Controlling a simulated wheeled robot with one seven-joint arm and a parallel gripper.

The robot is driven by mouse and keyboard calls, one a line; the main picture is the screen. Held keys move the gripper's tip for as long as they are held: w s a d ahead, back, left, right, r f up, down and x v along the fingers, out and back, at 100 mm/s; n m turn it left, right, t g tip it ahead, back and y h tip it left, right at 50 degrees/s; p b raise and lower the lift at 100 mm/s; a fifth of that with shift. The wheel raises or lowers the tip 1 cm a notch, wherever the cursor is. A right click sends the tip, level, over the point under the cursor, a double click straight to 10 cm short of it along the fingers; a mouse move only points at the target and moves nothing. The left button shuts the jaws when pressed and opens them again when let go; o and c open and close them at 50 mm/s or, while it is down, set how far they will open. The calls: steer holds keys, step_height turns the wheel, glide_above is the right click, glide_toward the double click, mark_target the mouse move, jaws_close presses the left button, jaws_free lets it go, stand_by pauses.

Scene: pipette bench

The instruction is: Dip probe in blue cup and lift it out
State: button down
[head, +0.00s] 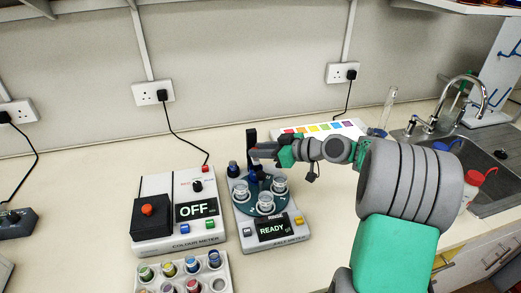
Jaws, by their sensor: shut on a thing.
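My gripper (260,153) is above the back part of the pH meter (286,226), shut on a dark upright piece (251,138) that looks like the probe. The gripper hides part of it. The probe's lower end is not clear, and I cannot tell whether it is inside a cup. Below the gripper, several clear cups (266,202) stand on the meter's dark round carousel. A dark blue piece (253,185) shows among them; I cannot tell whether it is the blue cup. The meter's display reads READY.
A second meter (180,238) reading OFF stands left of the pH meter. A rack (181,274) of colour-capped vials is in front. A colour chart (320,129) lies behind the arm. A sink (487,180) with a tap is at right. The left bench is mostly clear.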

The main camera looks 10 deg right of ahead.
step_height(320, 180, up, 6)
steer(key=shift+f, duration=0.1)
stand_by(0.4)
steer(key=c, duration=1.6)
jaws_free()
steer(key=shift+o, duration=0.4)
steer(key=v, duration=0.7)
steer(key=shift+s+d+b, duration=0.25)
steer(key=shift+b, duration=0.1)
